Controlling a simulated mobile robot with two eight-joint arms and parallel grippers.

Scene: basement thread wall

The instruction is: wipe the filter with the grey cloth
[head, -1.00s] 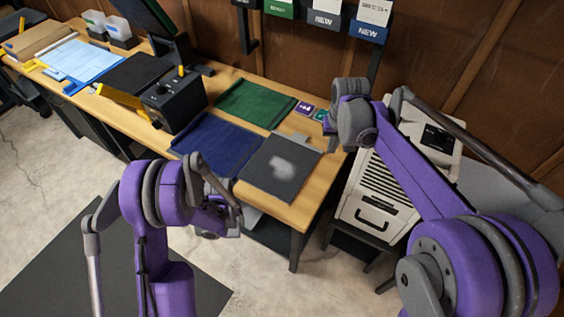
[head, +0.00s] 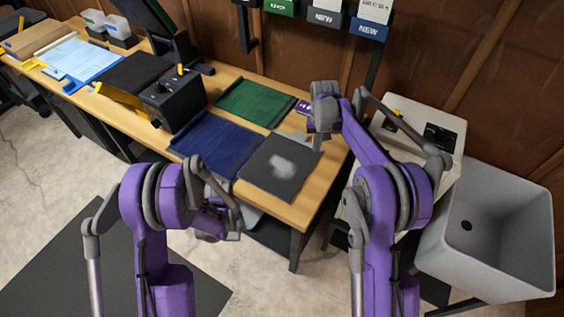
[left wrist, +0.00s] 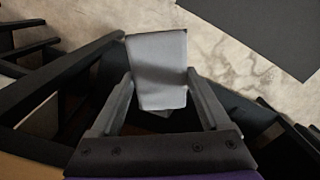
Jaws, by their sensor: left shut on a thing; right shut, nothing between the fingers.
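The filter looks to be the flat dark square (head: 257,189) with a pale, dusty patch in its middle, lying at the right end of the bench. The grey cloth (left wrist: 158,52) hangs between the fingers of my left gripper (left wrist: 160,85) in the left wrist view. My left gripper is shut on it, low in front of the bench edge in the head view, largely hidden by its arm. My right gripper (head: 316,143) is shut and empty above the filter's far right corner. A small grey piece (head: 298,135) lies beside that corner, partly hidden.
A blue mat (head: 215,143) and a green mat (head: 255,104) lie beside the filter. A black box (head: 172,101) stands left of them. A grey basin (head: 490,240) and a pale cabinet (head: 455,128) stand right of the bench. The floor in front is mostly clear.

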